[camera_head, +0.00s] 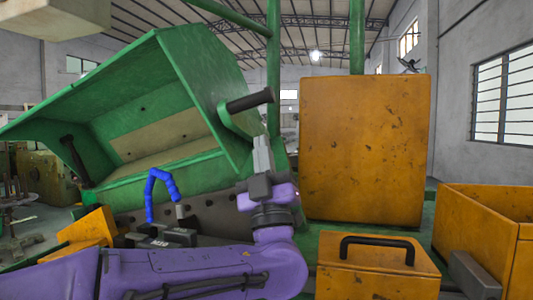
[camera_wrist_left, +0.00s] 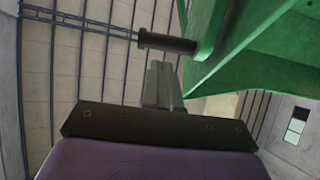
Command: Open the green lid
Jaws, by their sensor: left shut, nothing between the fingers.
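The green lid (camera_head: 190,70) stands tilted up at the left in the head view, with its hollow inside showing. Its green side also fills the upper right of the left wrist view (camera_wrist_left: 245,45). A black handle (camera_head: 250,101) sticks out from the lid's right side; it shows in the left wrist view (camera_wrist_left: 167,42) too. My left gripper (camera_head: 261,140) points up just below this handle, beside the lid's right edge. Its fingers (camera_wrist_left: 158,68) are shut with nothing between them. The fingertips look close to the handle; I cannot tell whether they touch it. My right gripper is not in view.
A tall orange panel (camera_head: 365,150) stands right of my gripper. An orange box with a black handle (camera_head: 377,270) and an open orange bin (camera_head: 485,225) are at the lower right. A blue segmented hose (camera_head: 160,185) rises below the lid. Green posts (camera_head: 273,70) stand behind.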

